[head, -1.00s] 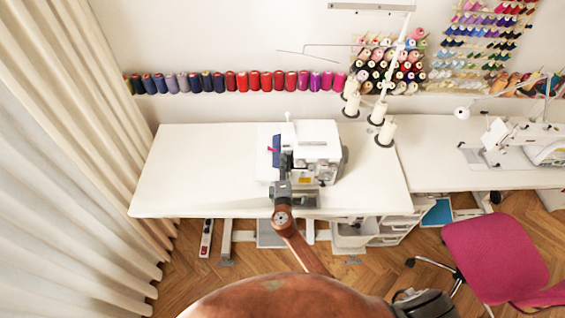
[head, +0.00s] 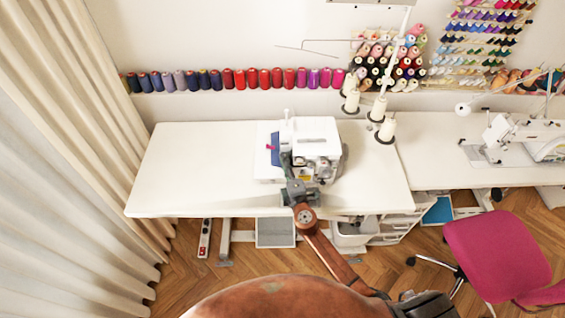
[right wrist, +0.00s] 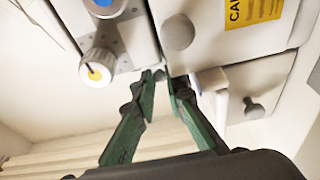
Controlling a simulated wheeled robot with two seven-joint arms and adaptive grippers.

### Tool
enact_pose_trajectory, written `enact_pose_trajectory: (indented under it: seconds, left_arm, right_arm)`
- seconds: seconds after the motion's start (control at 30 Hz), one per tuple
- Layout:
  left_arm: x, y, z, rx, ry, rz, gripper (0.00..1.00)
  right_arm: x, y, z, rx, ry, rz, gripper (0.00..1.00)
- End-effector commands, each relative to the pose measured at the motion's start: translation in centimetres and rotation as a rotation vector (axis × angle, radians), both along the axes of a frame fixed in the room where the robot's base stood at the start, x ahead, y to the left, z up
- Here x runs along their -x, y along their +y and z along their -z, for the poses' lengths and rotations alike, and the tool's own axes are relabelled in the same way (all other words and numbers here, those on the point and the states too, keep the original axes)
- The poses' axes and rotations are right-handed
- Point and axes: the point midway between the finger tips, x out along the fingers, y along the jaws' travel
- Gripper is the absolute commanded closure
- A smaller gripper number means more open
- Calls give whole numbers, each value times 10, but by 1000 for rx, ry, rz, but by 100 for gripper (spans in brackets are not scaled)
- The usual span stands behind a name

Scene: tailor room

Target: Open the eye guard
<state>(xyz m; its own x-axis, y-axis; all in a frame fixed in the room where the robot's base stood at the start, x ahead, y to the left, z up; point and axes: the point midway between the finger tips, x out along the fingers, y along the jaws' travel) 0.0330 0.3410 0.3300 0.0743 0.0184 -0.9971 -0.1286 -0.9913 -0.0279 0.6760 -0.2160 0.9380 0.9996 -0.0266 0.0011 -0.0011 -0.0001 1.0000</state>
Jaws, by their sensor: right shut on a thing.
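The white overlock sewing machine (head: 318,128) stands on the white table. My right gripper (head: 287,160) reaches its front left side from below. In the right wrist view the green fingers of my right gripper (right wrist: 160,78) come close together at the machine's front, just below the gap between two white housing parts. They are shut on a small part at that gap. The eye guard's outline is mostly hidden by the fingertips and cannot be made out clearly. My left gripper is not in view.
A white dial (right wrist: 97,68) and a round knob (right wrist: 178,32) flank the fingertips. Thread cones (head: 386,130) stand behind the machine. The table (head: 190,175) is bare to the left. A pink chair (head: 497,255) stands at the right.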

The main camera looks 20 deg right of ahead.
Motion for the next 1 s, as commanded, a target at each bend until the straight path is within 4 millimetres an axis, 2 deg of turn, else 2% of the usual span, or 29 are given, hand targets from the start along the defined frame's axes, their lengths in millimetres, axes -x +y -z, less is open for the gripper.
enact_pose_trajectory:
  seconds: [0.3, 0.33, 0.57, 1.0]
  left_arm:
    - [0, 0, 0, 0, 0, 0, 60]
    - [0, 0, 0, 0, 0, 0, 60]
    - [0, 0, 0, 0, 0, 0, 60]
    - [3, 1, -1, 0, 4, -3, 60]
  right_arm:
    - [1, -1, 1, 0, 3, -6, 100]
    - [1, -1, 1, 0, 3, -6, 86]
    - [1, 0, 1, 0, 2, -6, 71]
    - [0, 1, 2, -1, 5, 1, 71]
